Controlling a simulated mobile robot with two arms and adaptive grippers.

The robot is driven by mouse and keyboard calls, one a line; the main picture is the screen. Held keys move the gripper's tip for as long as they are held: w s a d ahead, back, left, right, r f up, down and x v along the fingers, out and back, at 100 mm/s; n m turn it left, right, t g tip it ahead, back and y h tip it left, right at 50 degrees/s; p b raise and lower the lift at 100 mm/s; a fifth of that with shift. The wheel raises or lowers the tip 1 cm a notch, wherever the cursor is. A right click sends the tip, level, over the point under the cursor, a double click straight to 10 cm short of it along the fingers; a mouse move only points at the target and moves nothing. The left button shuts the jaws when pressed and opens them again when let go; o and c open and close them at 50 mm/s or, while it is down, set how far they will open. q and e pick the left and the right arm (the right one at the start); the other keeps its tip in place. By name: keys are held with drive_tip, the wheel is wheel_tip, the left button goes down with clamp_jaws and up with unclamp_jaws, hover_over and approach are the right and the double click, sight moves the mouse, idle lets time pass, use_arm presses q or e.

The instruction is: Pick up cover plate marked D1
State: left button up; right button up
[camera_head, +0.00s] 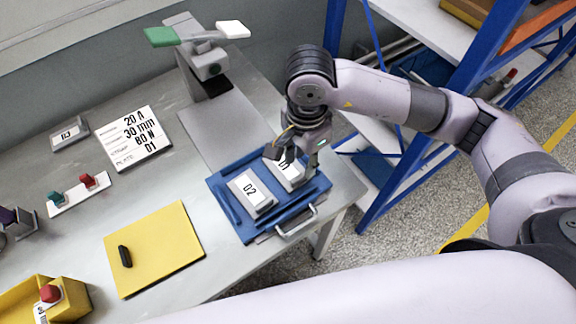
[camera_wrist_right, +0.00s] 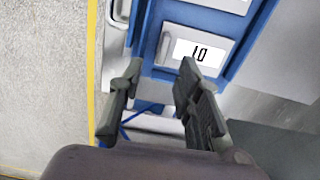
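The cover plate marked D1 (camera_head: 287,174) is a light grey block with a white label, lying in the blue tray (camera_head: 226,199) on the bench. The plate marked D2 (camera_head: 251,191) lies left of it in the same tray. My right gripper (camera_head: 297,157) is over D1 and partly hides it. In the right wrist view, the two dark fingers (camera_wrist_right: 160,68) are apart with nothing between them. D1 (camera_wrist_right: 177,45) is beyond the fingertips there, its label upside down. Contact cannot be told. My left gripper is out of view.
A plate marked D3 (camera_head: 69,133) lies at the back left near a card (camera_head: 133,139) reading 20 A, 30 mm, 80 N, D1. A yellow mat (camera_head: 155,245) holds a black piece. A stand (camera_head: 207,65) with green and white paddles is behind; blue shelving (camera_head: 455,107) is right.

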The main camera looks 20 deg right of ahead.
sight(299, 177)
wheel_tip(299, 177, down, 2)
drive_tip(key=shift+f, duration=0.1)
drive_tip(key=f+p, duration=0.1)
drive_tip(key=f, duration=0.1)
drive_tip(key=f+p, duration=0.1)
drive_tip(key=f, duration=0.1)
drive_tip(key=shift+w+a+f, duration=0.2)
drive_tip(key=shift+f, duration=0.3)
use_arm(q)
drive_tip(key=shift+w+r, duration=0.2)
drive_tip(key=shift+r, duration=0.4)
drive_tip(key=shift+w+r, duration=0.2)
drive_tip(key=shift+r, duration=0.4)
use_arm(e)
drive_tip(key=shift+c, duration=0.2)
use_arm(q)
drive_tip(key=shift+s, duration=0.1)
use_arm(e)
clamp_jaws()
